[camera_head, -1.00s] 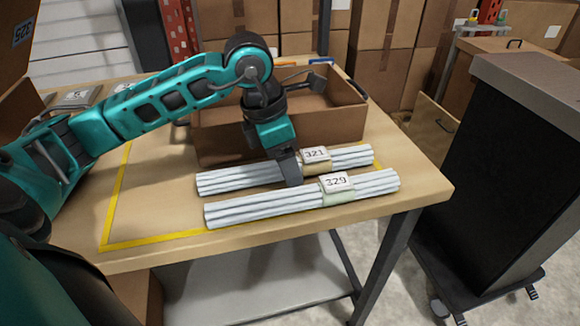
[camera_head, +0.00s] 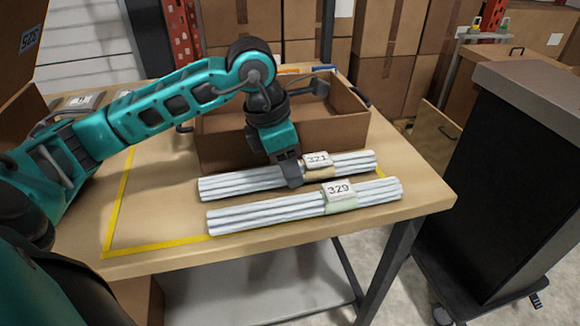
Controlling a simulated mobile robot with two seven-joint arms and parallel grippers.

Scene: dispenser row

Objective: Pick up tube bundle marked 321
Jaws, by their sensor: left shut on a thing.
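The tube bundle marked 321 (camera_head: 240,182) is a bunch of white tubes with a tan band and a white label. It lies on the wooden table in front of the brown box. My left gripper (camera_head: 292,178) comes down on it from above, just left of its label, and is shut on it. The fingers hide part of the tubes. A second bundle marked 329 (camera_head: 265,214), with a pale green band, lies in front, close to the first. My right gripper is not in view.
An open brown box (camera_head: 340,128) stands right behind the bundles. Yellow tape (camera_head: 160,246) marks an area on the table (camera_head: 155,200), whose left part is clear. A dark cabinet (camera_head: 500,190) stands on the floor to the right. Stacked cartons (camera_head: 400,55) fill the background.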

